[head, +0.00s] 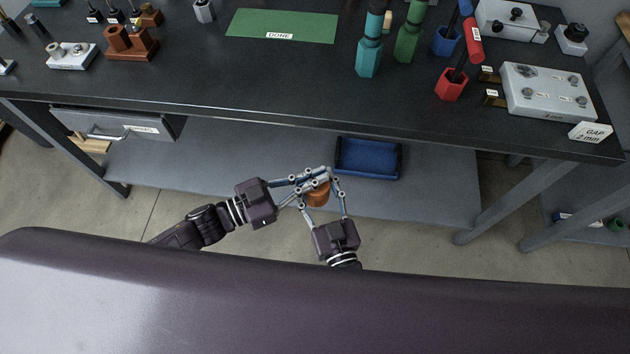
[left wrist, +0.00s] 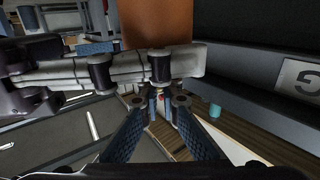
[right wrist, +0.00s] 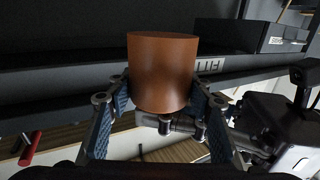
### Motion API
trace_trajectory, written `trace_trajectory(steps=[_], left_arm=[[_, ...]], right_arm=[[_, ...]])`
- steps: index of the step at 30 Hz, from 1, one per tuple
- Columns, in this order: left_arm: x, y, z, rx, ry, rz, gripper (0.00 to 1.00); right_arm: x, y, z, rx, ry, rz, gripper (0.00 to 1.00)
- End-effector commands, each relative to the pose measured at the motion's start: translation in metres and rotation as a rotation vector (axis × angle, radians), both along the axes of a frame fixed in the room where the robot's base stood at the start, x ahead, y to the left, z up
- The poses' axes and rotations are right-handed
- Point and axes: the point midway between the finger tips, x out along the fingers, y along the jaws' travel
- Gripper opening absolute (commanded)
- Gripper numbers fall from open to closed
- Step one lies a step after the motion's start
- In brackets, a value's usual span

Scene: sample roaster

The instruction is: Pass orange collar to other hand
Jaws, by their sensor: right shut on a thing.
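The orange collar (head: 317,196) is a short, plain orange-brown cylinder. It is held in the air in front of the bench. In the right wrist view the collar (right wrist: 162,72) stands upright between the blue pads of my right gripper (right wrist: 160,105), which is shut on it. In the head view my left gripper (head: 324,174) reaches in from the left, its fingertips close by the collar and crossing near the right fingers. In the left wrist view its fingers (left wrist: 165,100) come close together behind a grey finger bar, and the collar (left wrist: 156,22) shows above. The bar hides their tips.
The dark bench top (head: 210,85) lies beyond the grippers, with a green DONE mat (head: 282,22), tool handles and a grey gauge block (head: 548,92). A blue tray (head: 368,158) sits on the lower shelf (head: 230,165), just beyond the grippers. A drawer (head: 118,124) hangs at left.

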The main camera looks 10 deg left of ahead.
Motion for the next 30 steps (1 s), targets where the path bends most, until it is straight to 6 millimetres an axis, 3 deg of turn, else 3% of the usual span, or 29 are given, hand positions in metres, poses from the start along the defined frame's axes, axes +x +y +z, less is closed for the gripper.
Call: trace_trajectory(steps=[5,11,22,30], left_arm=[[0.000,-0.002,0.002,-0.005,-0.003,-0.002,0.00],[0.000,-0.001,0.002,-0.003,-0.002,-0.001,0.25],[-0.003,0.004,0.000,-0.001,0.001,0.000,0.25],[-0.030,0.045,-0.001,0.003,0.003,0.000,0.25]], right_arm=[[-0.001,0.003,0.001,0.000,-0.001,0.005,0.08],[-0.001,0.003,0.003,0.002,-0.006,0.004,0.08],[0.000,0.002,0.003,0.002,-0.006,0.002,0.08],[0.000,0.002,0.002,0.002,-0.006,0.002,0.08]])
